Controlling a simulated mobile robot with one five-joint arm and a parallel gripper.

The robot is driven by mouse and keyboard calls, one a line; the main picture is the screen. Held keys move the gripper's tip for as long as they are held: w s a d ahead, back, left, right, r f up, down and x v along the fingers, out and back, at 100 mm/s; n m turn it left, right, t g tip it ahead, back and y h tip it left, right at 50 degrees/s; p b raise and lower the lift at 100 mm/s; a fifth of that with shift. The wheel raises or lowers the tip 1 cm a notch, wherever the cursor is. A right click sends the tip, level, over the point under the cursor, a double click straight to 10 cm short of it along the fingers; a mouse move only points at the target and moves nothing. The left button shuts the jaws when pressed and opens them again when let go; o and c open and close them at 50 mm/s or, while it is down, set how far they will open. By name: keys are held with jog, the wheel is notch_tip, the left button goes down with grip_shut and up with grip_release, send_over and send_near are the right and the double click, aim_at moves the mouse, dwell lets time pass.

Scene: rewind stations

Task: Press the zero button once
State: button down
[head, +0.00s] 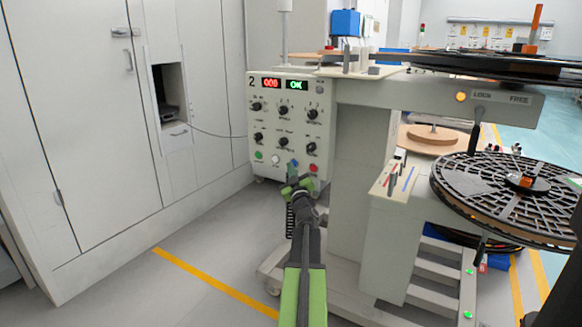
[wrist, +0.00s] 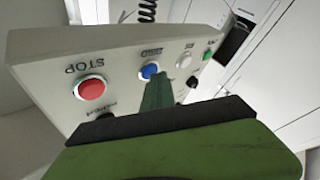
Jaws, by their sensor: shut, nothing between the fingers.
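The control panel (head: 290,128) of station 2 carries a row of push buttons along its bottom: green (head: 259,155), white (head: 276,160), blue (head: 294,163) and red (head: 313,168). In the wrist view the panel appears turned over, and the red button (wrist: 90,88) is labelled STOP. The blue button (wrist: 150,71) has a label too small to read surely, so I cannot tell which button is zero. My gripper (head: 296,184) is shut and empty, just in front of the panel's lower edge. In the wrist view its tip (wrist: 158,88) covers the blue button's lower edge; contact cannot be told.
The panel's red display (head: 271,84) seems to read 000, and a green one (head: 297,85) reads OK. Several black knobs sit above the buttons. A large black reel (head: 505,185) stands to the right. White cabinets (head: 75,110) are at left, with free floor before them.

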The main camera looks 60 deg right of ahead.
dwell(0.4)
jog(key=shift+a, duration=0.7)
jog(key=shift+a, duration=0.1)
jog(key=a, duration=0.5)
jog(key=shift+d, duration=0.1)
dwell(0.6)
